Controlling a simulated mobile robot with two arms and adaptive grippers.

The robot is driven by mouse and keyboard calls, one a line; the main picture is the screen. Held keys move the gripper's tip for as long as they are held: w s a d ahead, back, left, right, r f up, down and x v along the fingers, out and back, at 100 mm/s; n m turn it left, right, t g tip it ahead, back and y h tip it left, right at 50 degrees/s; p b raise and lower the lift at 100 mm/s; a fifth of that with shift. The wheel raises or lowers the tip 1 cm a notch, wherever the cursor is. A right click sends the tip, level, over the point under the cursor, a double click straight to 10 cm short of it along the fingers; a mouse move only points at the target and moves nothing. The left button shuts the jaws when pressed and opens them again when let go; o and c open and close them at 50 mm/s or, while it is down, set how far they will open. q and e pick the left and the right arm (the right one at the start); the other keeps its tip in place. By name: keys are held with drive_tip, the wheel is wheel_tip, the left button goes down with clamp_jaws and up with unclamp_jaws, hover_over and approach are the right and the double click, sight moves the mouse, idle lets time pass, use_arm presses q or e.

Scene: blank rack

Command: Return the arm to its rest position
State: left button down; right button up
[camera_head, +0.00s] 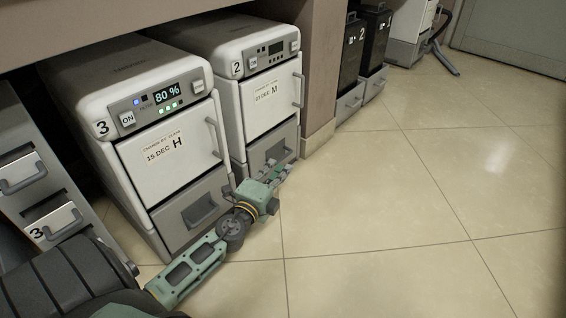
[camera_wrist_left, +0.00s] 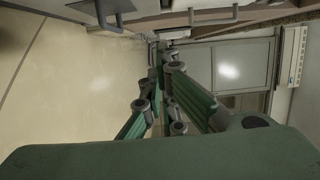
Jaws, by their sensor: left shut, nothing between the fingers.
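My left arm comes in from the lower left of the head view. Its gripper (camera_head: 281,170) is in front of the lower drawer of the white cabinet marked 2 (camera_head: 230,60). The gripper also shows in the left wrist view (camera_wrist_left: 160,72), where its green fingers are together with nothing between them. I cannot tell from the head view whether it touches the drawer. My right gripper is in neither view.
A white cabinet marked 3 (camera_head: 130,85), with a lit 80 % display, stands left of cabinet 2. Its door and drawer look shut. Dark units (camera_head: 365,45) stand farther back. The tiled floor (camera_head: 400,220) to the right is clear.

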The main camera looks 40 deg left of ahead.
use_arm(q)
drive_tip(key=shift+s+d, duration=0.2)
drive_tip(key=shift+s, duration=1.05)
drive_tip(key=shift+s+d, duration=0.2)
drive_tip(key=shift+s, duration=1.05)
